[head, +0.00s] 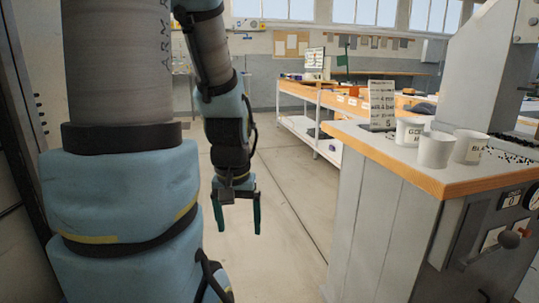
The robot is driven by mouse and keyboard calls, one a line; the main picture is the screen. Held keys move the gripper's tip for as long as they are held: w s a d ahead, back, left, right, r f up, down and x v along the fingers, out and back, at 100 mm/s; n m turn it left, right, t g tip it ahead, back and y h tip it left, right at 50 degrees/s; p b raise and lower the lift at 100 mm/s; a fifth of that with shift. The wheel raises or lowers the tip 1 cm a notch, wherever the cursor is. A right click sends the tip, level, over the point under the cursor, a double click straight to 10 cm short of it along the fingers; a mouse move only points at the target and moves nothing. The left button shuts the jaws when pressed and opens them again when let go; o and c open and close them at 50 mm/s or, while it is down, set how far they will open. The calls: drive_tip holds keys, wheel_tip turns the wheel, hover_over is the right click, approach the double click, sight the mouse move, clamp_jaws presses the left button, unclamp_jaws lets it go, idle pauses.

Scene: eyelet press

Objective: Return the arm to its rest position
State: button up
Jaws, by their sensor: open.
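My gripper (238,216) hangs down in the middle of the head view, over the floor. Its two dark green fingers are apart and nothing is between them. My blue and grey arm runs up from it to the top of the picture. The gripper is left of the press cabinet (385,225) and clear of it, with bare floor showing between them.
The press cabinet's wood-edged top (430,182) carries several white cups (436,150) and a small sign (382,104). A long bench (330,100) with shelves stands behind. The floor (285,240) between my arm and the cabinet is free.

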wheel_tip(320, 180, up, 19)
drive_tip(key=p, duration=1.7)
drive_tip(key=shift+f, duration=0.15)
drive_tip(key=shift+w, duration=0.1)
